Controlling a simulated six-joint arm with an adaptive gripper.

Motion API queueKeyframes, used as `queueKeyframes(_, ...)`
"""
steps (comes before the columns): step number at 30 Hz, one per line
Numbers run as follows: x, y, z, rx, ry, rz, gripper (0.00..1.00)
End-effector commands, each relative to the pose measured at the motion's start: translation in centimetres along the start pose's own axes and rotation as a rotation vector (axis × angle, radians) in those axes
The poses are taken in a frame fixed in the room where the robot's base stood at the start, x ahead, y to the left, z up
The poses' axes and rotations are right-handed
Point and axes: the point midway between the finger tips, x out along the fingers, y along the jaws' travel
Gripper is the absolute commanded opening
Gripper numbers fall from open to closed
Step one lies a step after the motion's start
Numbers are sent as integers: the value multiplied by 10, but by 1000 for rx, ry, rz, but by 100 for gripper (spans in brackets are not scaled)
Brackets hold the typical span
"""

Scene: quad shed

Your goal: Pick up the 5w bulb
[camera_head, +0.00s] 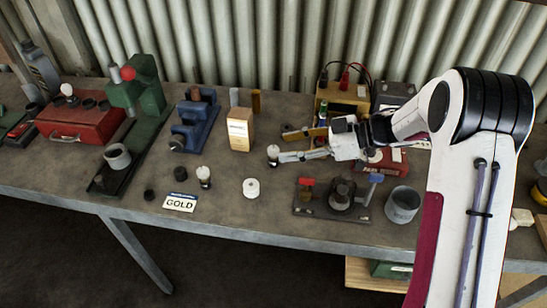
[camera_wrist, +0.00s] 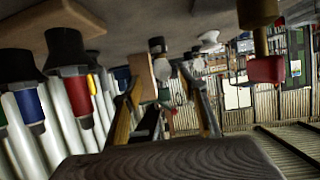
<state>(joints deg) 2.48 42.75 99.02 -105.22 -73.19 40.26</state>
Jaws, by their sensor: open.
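A small bulb with a whitish globe (camera_head: 273,152) stands on the bench just left of my gripper's fingertips. A second similar bulb (camera_head: 204,174) stands further left, behind the GOLD card. A third pale round-topped piece (camera_head: 67,89) sits on the red box. No wattage marking is readable on any of them. My gripper (camera_head: 285,146) is open, low over the bench and pointing left. In the wrist view, which looks upside down, its fingers (camera_wrist: 165,95) are spread, and a pale bulb globe (camera_wrist: 162,69) shows beyond and between them. Nothing is held.
A tan box (camera_head: 240,130) stands behind and left of my gripper. A white roll (camera_head: 251,188) and the GOLD card (camera_head: 180,202) lie in front. A dark fixture (camera_head: 335,200) and grey cup (camera_head: 403,204) stand front right. The corrugated wall is behind.

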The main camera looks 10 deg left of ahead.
Motion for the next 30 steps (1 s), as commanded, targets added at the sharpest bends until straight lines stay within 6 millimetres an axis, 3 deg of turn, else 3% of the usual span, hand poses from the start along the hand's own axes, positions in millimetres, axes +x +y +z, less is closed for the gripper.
queueKeyframes(18,50,-5,2,0,-3,0,43)
queueKeyframes(30,52,-5,2,-1,-2,2,43)
